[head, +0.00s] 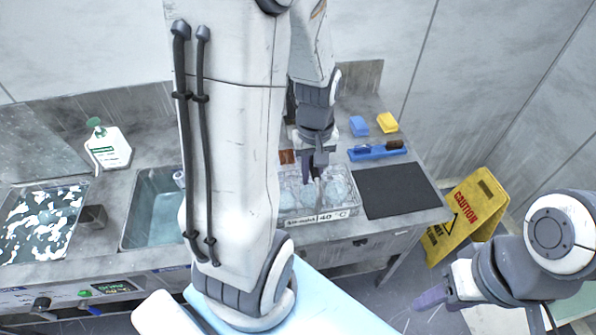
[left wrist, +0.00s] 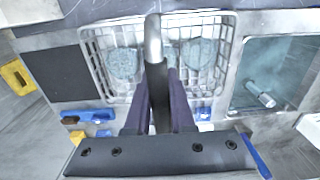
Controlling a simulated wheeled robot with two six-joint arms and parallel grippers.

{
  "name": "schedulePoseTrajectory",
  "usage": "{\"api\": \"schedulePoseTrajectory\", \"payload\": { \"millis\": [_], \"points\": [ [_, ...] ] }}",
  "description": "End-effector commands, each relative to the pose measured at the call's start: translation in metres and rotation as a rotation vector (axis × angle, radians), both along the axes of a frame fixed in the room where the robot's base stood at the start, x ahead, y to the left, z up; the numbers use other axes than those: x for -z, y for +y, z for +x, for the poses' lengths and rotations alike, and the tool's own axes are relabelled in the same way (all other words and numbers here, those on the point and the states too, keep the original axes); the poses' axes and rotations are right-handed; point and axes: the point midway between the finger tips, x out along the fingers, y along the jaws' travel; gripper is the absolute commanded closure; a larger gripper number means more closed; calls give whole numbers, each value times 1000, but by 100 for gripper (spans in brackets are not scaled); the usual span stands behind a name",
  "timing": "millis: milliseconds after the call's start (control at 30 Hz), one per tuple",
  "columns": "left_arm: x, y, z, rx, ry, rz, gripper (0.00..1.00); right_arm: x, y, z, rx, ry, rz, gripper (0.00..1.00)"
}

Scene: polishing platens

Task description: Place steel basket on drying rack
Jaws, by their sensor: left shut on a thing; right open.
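The steel basket (left wrist: 90,62) is a pale wire basket with round grey-blue platens in it. Its upright metal handle (left wrist: 153,42) runs up between the purple fingers of my left gripper (left wrist: 160,112), which is shut on it. In the head view my left gripper (head: 318,168) is over the drying rack (head: 320,219), a clear-walled tray with a "40 °C" label on the counter. The basket overlaps the rack's outline; whether its bottom touches the rack is not clear. My right gripper (head: 440,293) is open and empty at the lower right, away from the counter.
A black mat (head: 396,190) lies right of the rack, with a blue brush tray (head: 377,152), a blue sponge (head: 359,126) and a yellow sponge (head: 386,122) behind. A water basin (head: 152,215) is to the left. A yellow caution sign (head: 466,214) stands beyond the counter's right end.

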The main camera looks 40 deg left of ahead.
Motion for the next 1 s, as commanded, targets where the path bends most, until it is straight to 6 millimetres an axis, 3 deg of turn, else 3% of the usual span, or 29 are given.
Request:
{"api": "schedulePoseTrajectory", "payload": {
  "millis": [200,400,567,1000],
  "points": [
    [25,44,17,-9,2,-1,100,-13,0,0,1,0,0,51],
    [43,70,30,-4,-1,0,100,-20,0,0,1,0,0,51],
    [49,76,33,1,-1,0,100,-21,0,0,1,0,0,51],
    [89,76,34,2,-3,2,100,-32,0,0,-1,0,0,51]
  ]
}}
